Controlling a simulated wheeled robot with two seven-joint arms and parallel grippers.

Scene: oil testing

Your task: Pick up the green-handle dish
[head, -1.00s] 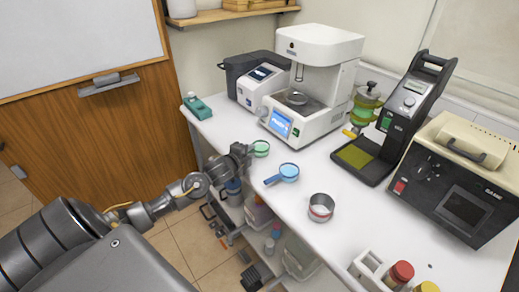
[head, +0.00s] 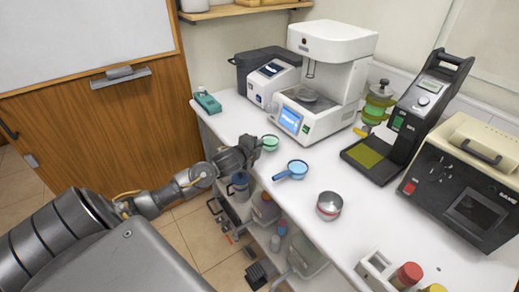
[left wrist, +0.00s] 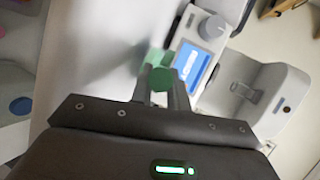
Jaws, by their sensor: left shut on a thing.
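The green-handle dish (head: 270,143) is a small pale green pan at the left edge of the white counter. My left gripper (head: 256,145) is shut on its handle, at the dish's left side; the fingers hide most of the handle. In the left wrist view the green handle (left wrist: 161,80) shows between the fingertips (left wrist: 162,92). I cannot tell whether the dish is on the counter or just above it. My right gripper is not in view.
A blue-handled dish (head: 296,169) and a metal cup (head: 329,205) stand nearby on the counter (head: 335,255). A white machine (head: 318,110) with a blue screen stands behind the dish. A teal item (head: 208,102) lies at the far left. Shelves (head: 262,236) hang below the counter edge.

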